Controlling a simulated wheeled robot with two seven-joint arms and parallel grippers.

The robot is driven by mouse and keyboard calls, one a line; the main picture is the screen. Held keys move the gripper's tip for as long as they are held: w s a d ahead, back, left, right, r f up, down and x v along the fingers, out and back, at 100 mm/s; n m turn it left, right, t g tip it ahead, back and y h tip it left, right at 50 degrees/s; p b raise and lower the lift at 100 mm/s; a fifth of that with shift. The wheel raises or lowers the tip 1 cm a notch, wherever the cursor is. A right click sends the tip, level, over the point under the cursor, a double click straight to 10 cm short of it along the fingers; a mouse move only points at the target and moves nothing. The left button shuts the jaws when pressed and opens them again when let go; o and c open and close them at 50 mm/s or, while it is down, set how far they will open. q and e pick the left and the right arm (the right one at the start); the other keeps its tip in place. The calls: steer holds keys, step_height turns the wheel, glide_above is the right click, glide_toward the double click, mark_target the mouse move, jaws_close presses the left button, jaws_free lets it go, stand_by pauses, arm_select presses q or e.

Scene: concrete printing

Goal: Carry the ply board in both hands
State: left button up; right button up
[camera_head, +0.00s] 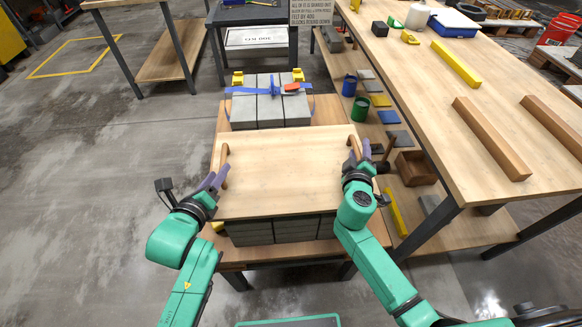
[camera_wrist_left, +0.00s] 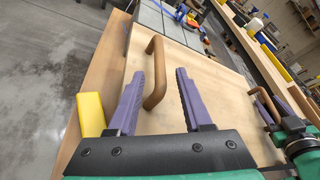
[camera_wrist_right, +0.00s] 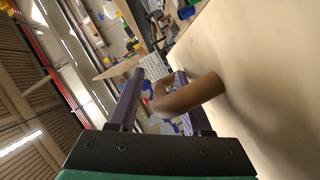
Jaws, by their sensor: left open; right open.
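The ply board (camera_head: 285,178) lies flat on top of a stack of grey blocks (camera_head: 282,230), with a brown handle at each side. My left gripper (camera_head: 219,177) is open at the left handle (camera_head: 225,165). In the left wrist view this handle (camera_wrist_left: 155,75) stands between the spread fingers (camera_wrist_left: 158,95), with no finger clearly pressed on it. My right gripper (camera_head: 358,157) is open at the right handle (camera_head: 355,145). In the right wrist view this handle (camera_wrist_right: 190,97) reaches between the purple fingers (camera_wrist_right: 158,100); contact cannot be told.
Behind the board, strapped grey blocks (camera_head: 258,108) with yellow corner pieces sit on the same low wooden bench (camera_head: 330,112). A long workbench (camera_head: 445,115) stands close on the right, with tins and a wooden box (camera_head: 415,170) on its lower shelf. The concrete floor (camera_head: 95,150) at left is clear.

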arm_select(q)
steer(key=shift+s+r, duration=0.15)
steer(key=shift+s, duration=0.3)
steer(key=shift+s+a+r, duration=0.1)
arm_select(e)
steer(key=shift+s+a, duration=0.1)
steer(key=shift+s, duration=0.1)
steer(key=v, duration=1.1)
steer(key=shift+s+r, duration=0.1)
steer(key=shift+s, duration=0.25)
